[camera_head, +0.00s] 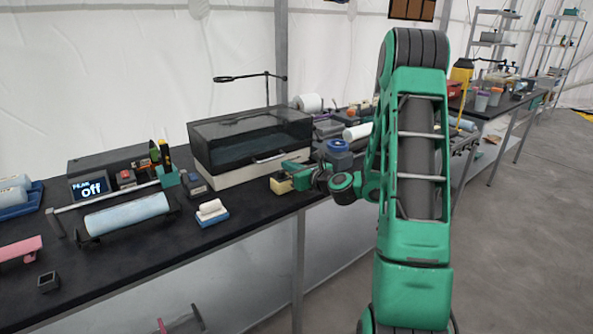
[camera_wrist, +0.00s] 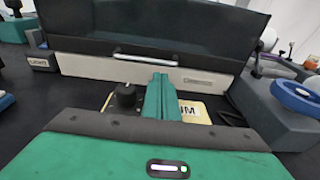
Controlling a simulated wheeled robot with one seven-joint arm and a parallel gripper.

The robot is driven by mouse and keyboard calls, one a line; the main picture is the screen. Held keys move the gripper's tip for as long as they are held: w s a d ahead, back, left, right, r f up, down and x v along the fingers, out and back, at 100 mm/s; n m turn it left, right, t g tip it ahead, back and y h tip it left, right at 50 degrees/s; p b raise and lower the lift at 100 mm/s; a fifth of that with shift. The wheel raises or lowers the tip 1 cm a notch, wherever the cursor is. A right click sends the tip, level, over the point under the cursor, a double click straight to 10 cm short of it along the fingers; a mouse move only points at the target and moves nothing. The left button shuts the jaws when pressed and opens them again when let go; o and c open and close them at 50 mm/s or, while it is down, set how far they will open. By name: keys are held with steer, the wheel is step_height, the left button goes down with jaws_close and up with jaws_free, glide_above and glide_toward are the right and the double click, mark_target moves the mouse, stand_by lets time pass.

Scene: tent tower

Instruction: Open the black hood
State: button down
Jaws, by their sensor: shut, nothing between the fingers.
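The black hood (camera_head: 235,140) is a dark, see-through box cover. It sits down on a white base (camera_head: 235,175) at the back of the bench and looks closed. In the wrist view the hood (camera_wrist: 200,22) fills the top, with a silver bar handle (camera_wrist: 145,57) along its lower front edge. The handle also shows in the head view (camera_head: 268,158). My gripper (camera_wrist: 161,78) has its green fingers together with nothing between them. It points at the hood front, just below the handle in the wrist picture. I cannot tell whether it touches. In the head view my gripper (camera_head: 290,168) is in front of the base's right part.
A cream block (camera_head: 282,185) and a black knob (camera_wrist: 126,96) lie close to my fingers. A blue-topped device (camera_head: 338,147) stands to the right.

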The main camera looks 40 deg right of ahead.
steer(key=shift+w+a+f, duration=0.1)
steer(key=shift+w+f, duration=0.05)
steer(key=shift+w, duration=0.8)
steer(key=shift+w+f, duration=0.1)
steer(key=shift+w, duration=0.8)
